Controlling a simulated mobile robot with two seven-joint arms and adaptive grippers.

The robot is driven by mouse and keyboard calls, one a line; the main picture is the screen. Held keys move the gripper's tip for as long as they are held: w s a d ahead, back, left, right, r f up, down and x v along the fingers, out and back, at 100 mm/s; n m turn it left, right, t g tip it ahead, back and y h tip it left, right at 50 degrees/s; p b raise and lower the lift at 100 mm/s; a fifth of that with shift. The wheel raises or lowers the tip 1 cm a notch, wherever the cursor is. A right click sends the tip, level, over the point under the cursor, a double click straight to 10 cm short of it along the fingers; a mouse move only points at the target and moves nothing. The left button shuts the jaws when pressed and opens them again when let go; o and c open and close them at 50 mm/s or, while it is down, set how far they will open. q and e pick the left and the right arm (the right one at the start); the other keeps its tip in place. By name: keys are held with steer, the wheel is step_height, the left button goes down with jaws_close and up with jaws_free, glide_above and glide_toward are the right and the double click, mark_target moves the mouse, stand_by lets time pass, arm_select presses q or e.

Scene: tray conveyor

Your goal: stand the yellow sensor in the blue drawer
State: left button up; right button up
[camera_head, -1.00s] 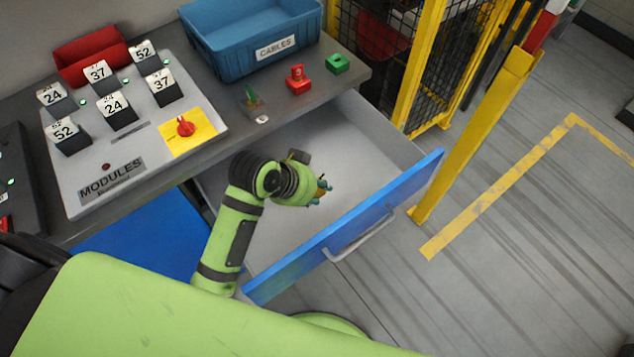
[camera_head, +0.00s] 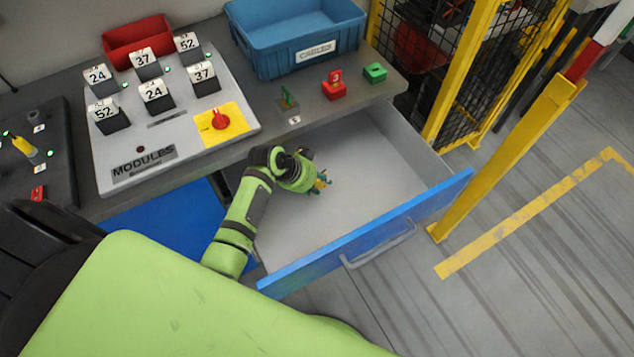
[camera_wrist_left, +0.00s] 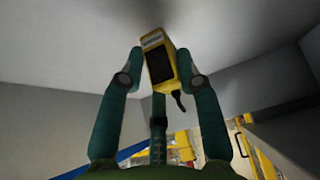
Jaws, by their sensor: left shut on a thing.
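The yellow sensor (camera_wrist_left: 158,62), with a dark face and a short black cable stub, is between the teal fingers of my left gripper (camera_wrist_left: 163,75) in the left wrist view. The gripper is shut on it. In the head view my left gripper (camera_head: 320,183) is at the left part of the open blue drawer (camera_head: 420,205); the sensor is mostly hidden there. Grey surfaces surround the sensor in the wrist view; whether it touches the drawer floor I cannot tell. My right gripper is not in view.
The drawer's grey floor (camera_head: 375,175) is bare to the right of my gripper. The worktop behind carries a modules panel (camera_head: 130,130), a blue bin (camera_head: 290,60) and small red and green blocks (camera_head: 335,88). A yellow post (camera_head: 500,165) stands to the right.

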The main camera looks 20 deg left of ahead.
arm_select(q)
steer(key=shift+f, duration=0.7)
steer(key=o, duration=1.2)
steer(key=shift+f, duration=0.1)
steer(key=shift+c, duration=0.2)
steer(key=v, duration=1.2)
